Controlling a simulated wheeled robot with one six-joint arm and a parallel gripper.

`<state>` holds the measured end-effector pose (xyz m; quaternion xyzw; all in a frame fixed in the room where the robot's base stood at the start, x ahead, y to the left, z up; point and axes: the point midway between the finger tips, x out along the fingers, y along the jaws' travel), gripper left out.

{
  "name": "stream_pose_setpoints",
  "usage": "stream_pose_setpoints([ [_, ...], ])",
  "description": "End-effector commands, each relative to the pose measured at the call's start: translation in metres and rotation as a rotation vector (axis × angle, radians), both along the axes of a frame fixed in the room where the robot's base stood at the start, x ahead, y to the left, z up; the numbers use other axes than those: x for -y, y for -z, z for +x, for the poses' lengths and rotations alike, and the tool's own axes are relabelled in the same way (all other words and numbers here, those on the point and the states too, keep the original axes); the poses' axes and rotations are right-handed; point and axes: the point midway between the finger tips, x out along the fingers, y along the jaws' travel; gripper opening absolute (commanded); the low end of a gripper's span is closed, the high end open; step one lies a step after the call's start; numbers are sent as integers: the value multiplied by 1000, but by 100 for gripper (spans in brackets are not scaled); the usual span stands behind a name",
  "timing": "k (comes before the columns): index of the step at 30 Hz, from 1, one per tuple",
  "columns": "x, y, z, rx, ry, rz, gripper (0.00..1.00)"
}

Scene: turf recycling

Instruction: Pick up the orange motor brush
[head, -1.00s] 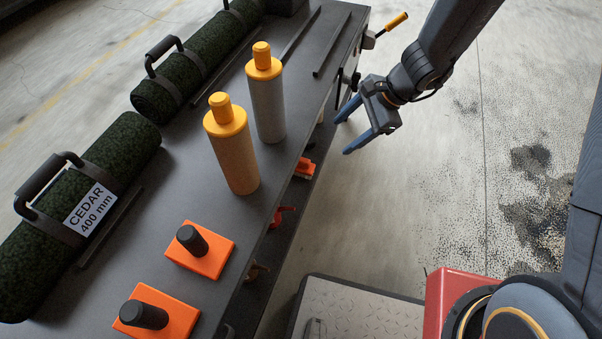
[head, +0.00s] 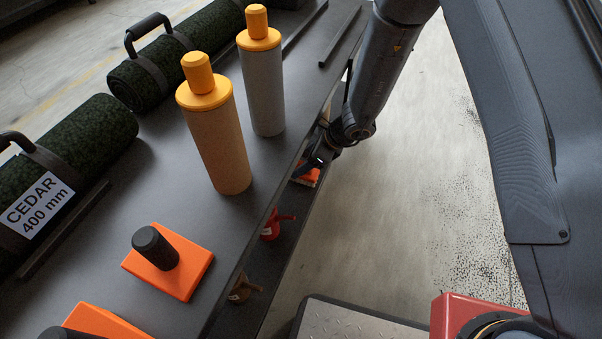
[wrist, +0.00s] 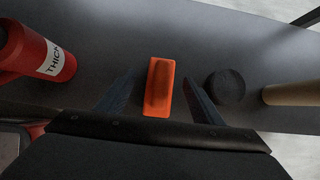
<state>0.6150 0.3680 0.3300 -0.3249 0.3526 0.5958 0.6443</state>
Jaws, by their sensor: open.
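The orange motor brush (wrist: 159,86) lies on a dark shelf in the wrist view. It is an orange block with a darker strip along its top. My gripper (wrist: 160,80) is open, with one finger on each side of the brush and a gap visible at both sides. In the head view my gripper (head: 316,165) reaches in under the bench top, and part of the orange brush (head: 306,178) shows just below it on the lower shelf. The bench edge and my gripper hide the rest of it there.
On the shelf, a red labelled object (wrist: 35,52) lies left of the brush; a black round piece (wrist: 226,86) and a tan cylinder (wrist: 291,93) lie right. The bench top (head: 120,205) overhangs, holding two capped cylinders, orange blocks with black knobs (head: 168,263) and turf rolls.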

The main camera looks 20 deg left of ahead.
Motion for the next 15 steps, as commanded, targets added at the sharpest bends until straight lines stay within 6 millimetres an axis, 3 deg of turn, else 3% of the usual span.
stream_pose_setpoints([
  [15,-27,48,5,1,-1,0,61],
])
